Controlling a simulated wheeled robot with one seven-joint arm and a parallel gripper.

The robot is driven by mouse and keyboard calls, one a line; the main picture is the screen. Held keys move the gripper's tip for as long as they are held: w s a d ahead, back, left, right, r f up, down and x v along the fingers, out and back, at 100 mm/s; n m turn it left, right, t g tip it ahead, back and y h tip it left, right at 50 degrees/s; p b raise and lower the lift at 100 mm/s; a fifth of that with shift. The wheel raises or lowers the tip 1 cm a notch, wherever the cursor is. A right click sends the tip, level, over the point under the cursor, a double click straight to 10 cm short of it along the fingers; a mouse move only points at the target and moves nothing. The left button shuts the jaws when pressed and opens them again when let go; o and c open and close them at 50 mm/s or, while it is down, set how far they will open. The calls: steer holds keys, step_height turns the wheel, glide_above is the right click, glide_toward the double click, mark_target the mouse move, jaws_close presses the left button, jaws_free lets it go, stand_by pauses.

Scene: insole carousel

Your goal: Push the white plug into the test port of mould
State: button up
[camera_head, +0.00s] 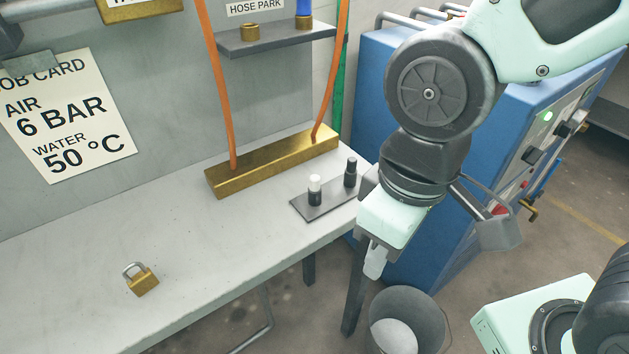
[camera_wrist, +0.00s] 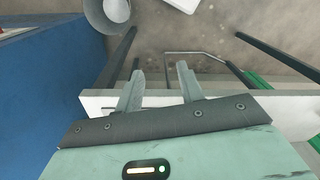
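The white plug (camera_head: 315,183), with a white top and dark lower part, stands upright on a small dark plate (camera_head: 325,207) on the bench. A similar all-dark plug (camera_head: 350,170) stands next to it on the right. My gripper (camera_head: 375,265) is to the right of the plate, at the bench's right end, pointing down. In the wrist view my gripper (camera_wrist: 160,66) has its two grey fingers apart with nothing between them; the bench edge lies behind them. Neither plug shows in the wrist view. I cannot make out a mould or its test port.
A brass bar (camera_head: 275,163) with orange hoses lies behind the plate. A brass padlock (camera_head: 141,279) lies on the bench (camera_head: 75,255), otherwise mostly clear in front. A blue machine (camera_head: 375,75) stands right of the bench. A bucket (camera_head: 405,312) stands on the floor below my gripper.

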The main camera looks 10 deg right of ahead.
steer(key=w+a+r+m+p, duration=0.1)
steer(key=w+a+r+p, duration=0.5)
steer(key=p, duration=0.6)
steer(key=m+p, duration=0.2)
steer(key=p, duration=1.3)
glide_above(315, 177)
steer(key=shift+r+h, duration=0.3)
steer(key=shift+b, duration=0.3)
step_height(315, 177, down, 9)
steer(key=b, duration=0.7)
steer(key=shift+p, duration=0.35)
